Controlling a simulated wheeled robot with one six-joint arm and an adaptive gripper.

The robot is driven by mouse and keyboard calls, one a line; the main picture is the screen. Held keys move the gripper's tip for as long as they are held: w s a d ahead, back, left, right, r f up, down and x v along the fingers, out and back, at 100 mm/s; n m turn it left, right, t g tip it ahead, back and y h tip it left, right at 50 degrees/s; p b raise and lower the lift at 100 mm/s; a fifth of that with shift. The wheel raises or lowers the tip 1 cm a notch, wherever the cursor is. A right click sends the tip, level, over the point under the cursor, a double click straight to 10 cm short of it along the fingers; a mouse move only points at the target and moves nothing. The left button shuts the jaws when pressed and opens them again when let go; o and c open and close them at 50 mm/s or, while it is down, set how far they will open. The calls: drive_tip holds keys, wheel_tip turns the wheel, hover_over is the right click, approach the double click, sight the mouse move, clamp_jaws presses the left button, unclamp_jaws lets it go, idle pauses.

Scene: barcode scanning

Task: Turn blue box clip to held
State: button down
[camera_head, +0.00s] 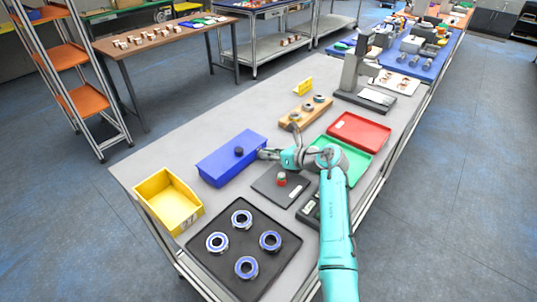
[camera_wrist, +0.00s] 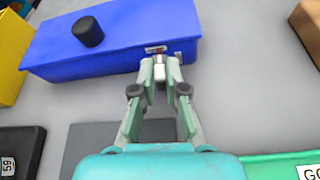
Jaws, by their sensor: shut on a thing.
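The blue box (camera_head: 232,158) lies on the grey table, closed, with a black knob (camera_head: 239,151) on its top. In the wrist view the blue box (camera_wrist: 115,40) fills the upper middle, its black knob (camera_wrist: 88,31) to the left. A small metal clip (camera_wrist: 156,50) sits on its near side face, towards the right end. My gripper (camera_wrist: 159,68) is at this clip, its fingertips closed together on it. The fingers partly hide the clip, so its exact angle cannot be told. In the head view my gripper (camera_head: 266,154) reaches the box's right end.
A yellow bin (camera_head: 168,201) stands left of the box. A black tray with blue-ringed parts (camera_head: 285,279) is in front. A dark plate (camera_head: 268,188) lies close below my gripper. Green (camera_head: 356,172) and red (camera_head: 360,134) trays and a wooden block (camera_head: 292,119) are to the right and behind.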

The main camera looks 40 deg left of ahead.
drive_tip(key=shift+w+f+m+g, duration=0.1)
drive_tip(key=shift+f+m+g, duration=0.1)
drive_tip(key=shift+m+g, duration=0.55)
drive_tip(key=c, duration=1.2)
unclamp_jaws()
drive_tip(key=shift+r, duration=0.1)
drive_tip(key=v, duration=1.2)
